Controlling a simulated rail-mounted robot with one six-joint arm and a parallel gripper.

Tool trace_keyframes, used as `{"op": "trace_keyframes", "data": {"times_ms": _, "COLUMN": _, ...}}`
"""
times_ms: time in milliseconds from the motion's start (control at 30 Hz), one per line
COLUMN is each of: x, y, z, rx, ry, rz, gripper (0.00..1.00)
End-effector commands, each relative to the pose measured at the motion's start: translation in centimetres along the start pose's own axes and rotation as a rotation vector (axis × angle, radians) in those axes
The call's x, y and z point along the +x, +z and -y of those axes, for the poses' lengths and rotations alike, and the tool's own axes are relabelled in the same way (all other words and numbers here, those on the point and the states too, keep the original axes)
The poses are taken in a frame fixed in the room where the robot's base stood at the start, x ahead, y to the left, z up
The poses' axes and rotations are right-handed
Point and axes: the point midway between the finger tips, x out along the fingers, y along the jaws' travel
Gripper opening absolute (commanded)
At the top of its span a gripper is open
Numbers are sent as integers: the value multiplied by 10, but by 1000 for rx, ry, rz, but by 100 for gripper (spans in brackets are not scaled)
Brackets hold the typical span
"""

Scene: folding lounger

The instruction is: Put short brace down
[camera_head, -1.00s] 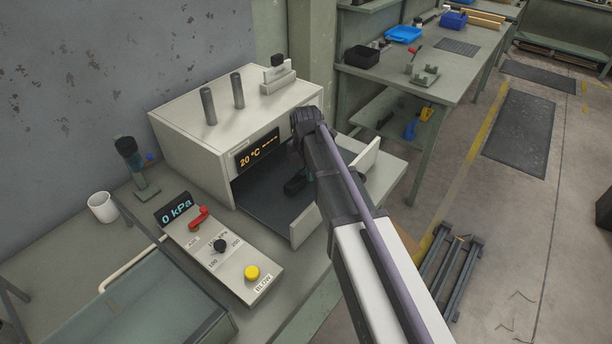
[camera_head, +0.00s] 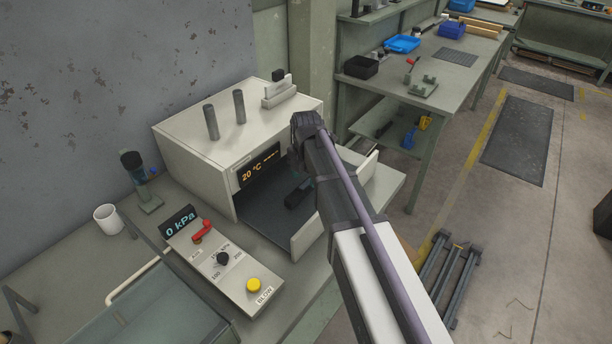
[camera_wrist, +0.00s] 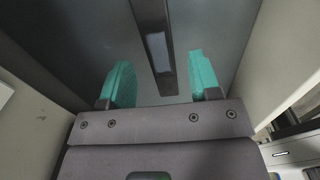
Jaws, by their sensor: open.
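My gripper is inside the open heated box, whose bare front wall (camera_head: 309,234) shows in the head view. In the wrist view, the gripper's two teal fingers (camera_wrist: 160,82) are apart. A dark bar with a pale grey patch, which looks like the short brace (camera_wrist: 148,20), lies on the dark floor ahead of the fingers, in line with the gap between them. I cannot tell whether the fingers touch it. In the head view my arm hides the fingers; a dark piece (camera_head: 298,193) shows beside the arm on the box floor, and I cannot tell which part it is.
Pale walls stand close on both sides in the wrist view. A control panel (camera_head: 222,262) with a yellow button and red lever is left of the box. A white mug (camera_head: 108,219) stands farther left. A dark metal frame (camera_head: 447,272) lies on the floor at right.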

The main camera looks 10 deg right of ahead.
Motion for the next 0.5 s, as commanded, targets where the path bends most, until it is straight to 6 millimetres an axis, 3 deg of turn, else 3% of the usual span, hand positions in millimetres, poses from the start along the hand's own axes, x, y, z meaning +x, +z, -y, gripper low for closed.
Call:
{"op": "trace_keyframes", "data": {"times_ms": 33, "x": -28, "y": 0, "z": 0, "rx": 0, "ry": 0, "rz": 0, "gripper": 57}}
{"op": "trace_keyframes", "data": {"times_ms": 200, "x": -72, "y": 0, "z": 0, "rx": 0, "ry": 0, "rz": 0, "gripper": 57}}
{"op": "trace_keyframes", "data": {"times_ms": 333, "x": -89, "y": 0, "z": 0, "rx": 0, "ry": 0, "rz": 0, "gripper": 57}}
{"op": "trace_keyframes", "data": {"times_ms": 500, "x": -88, "y": -1, "z": 1, "rx": 8, "ry": 0, "rz": 0, "gripper": 57}}
